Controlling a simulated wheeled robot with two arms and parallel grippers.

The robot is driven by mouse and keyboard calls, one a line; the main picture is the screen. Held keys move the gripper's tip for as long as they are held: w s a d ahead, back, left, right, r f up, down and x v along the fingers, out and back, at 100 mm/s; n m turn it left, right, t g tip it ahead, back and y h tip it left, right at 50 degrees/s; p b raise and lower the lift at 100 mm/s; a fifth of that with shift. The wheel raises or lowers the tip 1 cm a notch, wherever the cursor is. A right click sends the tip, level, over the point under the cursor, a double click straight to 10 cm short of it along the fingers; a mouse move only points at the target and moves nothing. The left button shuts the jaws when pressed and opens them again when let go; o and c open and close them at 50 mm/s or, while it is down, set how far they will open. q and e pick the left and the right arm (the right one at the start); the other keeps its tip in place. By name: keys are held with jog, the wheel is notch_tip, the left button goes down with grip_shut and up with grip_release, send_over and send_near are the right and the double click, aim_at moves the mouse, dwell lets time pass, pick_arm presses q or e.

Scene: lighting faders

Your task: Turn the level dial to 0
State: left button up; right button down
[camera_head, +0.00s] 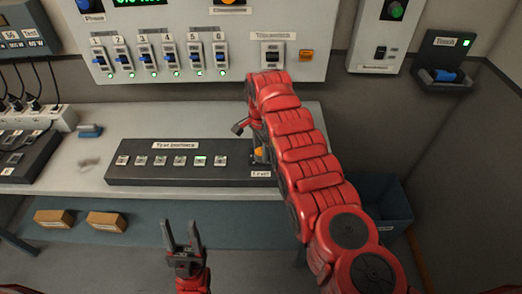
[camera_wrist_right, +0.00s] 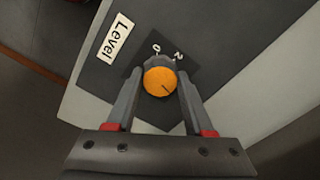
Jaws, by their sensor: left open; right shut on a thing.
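The level dial is an orange round knob (camera_wrist_right: 160,81) on a dark plate in the right wrist view. The marks 0 and what looks like a 2 show just beyond it, and a short dark line on its face points toward the lower right. My right gripper (camera_wrist_right: 161,74) is shut on the dial, one finger on each side. In the head view the orange dial (camera_head: 259,154) shows beside my red right arm, which hides much of the area. My left gripper (camera_head: 182,232) is open and empty in front of the table.
The dark button panel (camera_head: 150,181) has a row of buttons, one lit green. A wall panel (camera_head: 250,62) with numbered switches stands behind. A power strip (camera_head: 35,120) is at left. Wooden blocks (camera_head: 108,221) lie on the lower shelf, and a blue bin (camera_head: 383,205) stands at right.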

jog(key=n+b, duration=0.2)
jog(key=n, duration=0.2)
jog(key=shift+f, duration=0.2)
jog(key=n+b, duration=0.2)
jog(key=n, duration=0.2)
jog(key=shift+n+b, duration=0.4)
jog(key=n+b, duration=0.1)
jog(key=n, duration=0.1)
jog(key=shift+r+n, duration=0.1)
jog(key=shift+n, duration=0.3)
jog(key=shift+r+n, duration=0.1)
jog(key=shift+n, duration=0.8)
jog(key=n, duration=0.3)
jog(key=shift+n, duration=0.3)
jog(key=n, duration=0.4)
jog(key=shift+n, duration=0.3)
jog(key=n, duration=0.4)
jog(key=shift+n+p, duration=0.3)
jog(key=shift+n, duration=1.8)
